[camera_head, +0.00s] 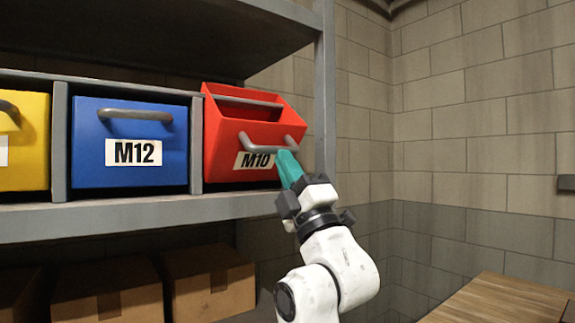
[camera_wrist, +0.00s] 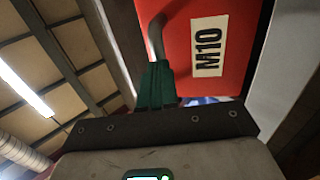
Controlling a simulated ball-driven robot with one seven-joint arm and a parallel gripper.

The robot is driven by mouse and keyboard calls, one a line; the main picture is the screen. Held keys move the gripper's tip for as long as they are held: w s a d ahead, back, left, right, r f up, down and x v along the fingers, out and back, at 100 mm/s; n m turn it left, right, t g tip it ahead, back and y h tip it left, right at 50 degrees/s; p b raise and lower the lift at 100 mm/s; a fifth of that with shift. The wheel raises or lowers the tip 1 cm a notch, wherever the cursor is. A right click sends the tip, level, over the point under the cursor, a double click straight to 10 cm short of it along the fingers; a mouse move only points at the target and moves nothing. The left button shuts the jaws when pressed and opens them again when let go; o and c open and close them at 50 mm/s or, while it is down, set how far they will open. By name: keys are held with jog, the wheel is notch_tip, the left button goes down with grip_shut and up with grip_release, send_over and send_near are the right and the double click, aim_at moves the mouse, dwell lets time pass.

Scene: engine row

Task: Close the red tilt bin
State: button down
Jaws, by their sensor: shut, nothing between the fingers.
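The red tilt bin (camera_head: 222,136) labelled M10 sits at the right end of the shelf in the head view. It is tilted forward, with its open top showing. Its grey handle (camera_head: 262,148) runs across the front. My gripper (camera_head: 287,160) has teal fingers, shut and empty, at the right part of the bin's front by the handle. In the wrist view the fingers (camera_wrist: 156,75) lie close to the handle (camera_wrist: 157,38) and the red front (camera_wrist: 235,62). I cannot tell whether they touch.
A blue bin (camera_head: 88,150) labelled M12 and a yellow bin (camera_head: 30,165) stand to the left on the grey shelf (camera_head: 130,212). A grey post (camera_head: 325,90) rises at the right. Cardboard boxes (camera_head: 208,285) sit below. A wooden surface (camera_head: 500,300) is at lower right.

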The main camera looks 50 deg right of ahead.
aim_at(272, 128)
jog(key=r+g+p, duration=0.1)
jog(key=p, duration=0.1)
jog(key=w+r+g+p, duration=0.1)
jog(key=r+p, duration=0.1)
jog(key=shift+d+r+y, duration=0.15)
jog(key=shift+r+y, duration=0.1)
jog(key=shift+y, duration=0.05)
jog(key=shift+r+p+x, duration=0.25)
jog(key=shift+p+x, duration=0.45)
jog(key=shift+x, duration=2.2)
jog(key=shift+r, duration=0.15)
